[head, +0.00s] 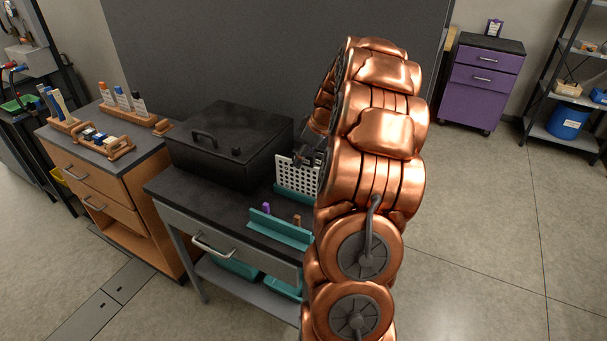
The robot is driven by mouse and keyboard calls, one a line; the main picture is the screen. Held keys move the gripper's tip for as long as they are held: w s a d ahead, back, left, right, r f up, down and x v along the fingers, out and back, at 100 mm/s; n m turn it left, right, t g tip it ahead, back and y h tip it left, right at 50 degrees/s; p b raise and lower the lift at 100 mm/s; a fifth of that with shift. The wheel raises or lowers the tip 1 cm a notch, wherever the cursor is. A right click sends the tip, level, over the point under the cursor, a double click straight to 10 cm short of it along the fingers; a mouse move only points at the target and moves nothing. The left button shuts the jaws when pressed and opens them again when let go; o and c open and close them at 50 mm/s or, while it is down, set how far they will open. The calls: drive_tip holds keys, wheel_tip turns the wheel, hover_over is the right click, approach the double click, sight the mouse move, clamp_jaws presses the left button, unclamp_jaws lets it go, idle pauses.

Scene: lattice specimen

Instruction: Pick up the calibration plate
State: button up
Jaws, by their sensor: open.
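What looks like the calibration plate (297,179) is a white plate with a grid of dark holes. It stands upright in a teal holder (291,194) on the dark-topped bench, right of a black box. My gripper (303,158) is dark and open at the plate's top edge. The fingertips are small and partly lost against the dark background, so I cannot tell whether they touch the plate or straddle it. My copper-coloured arm hides the plate's right end and the right part of the bench.
The black lidded box (229,146) stands close left of the plate. A low teal rack (280,227) with small purple and brown pieces is in front. A wooden cabinet (110,152) with racks stands left. A purple drawer cabinet (483,85) is back right, with open floor before it.

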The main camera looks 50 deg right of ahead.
clamp_jaws()
idle(0.4)
idle(0.4)
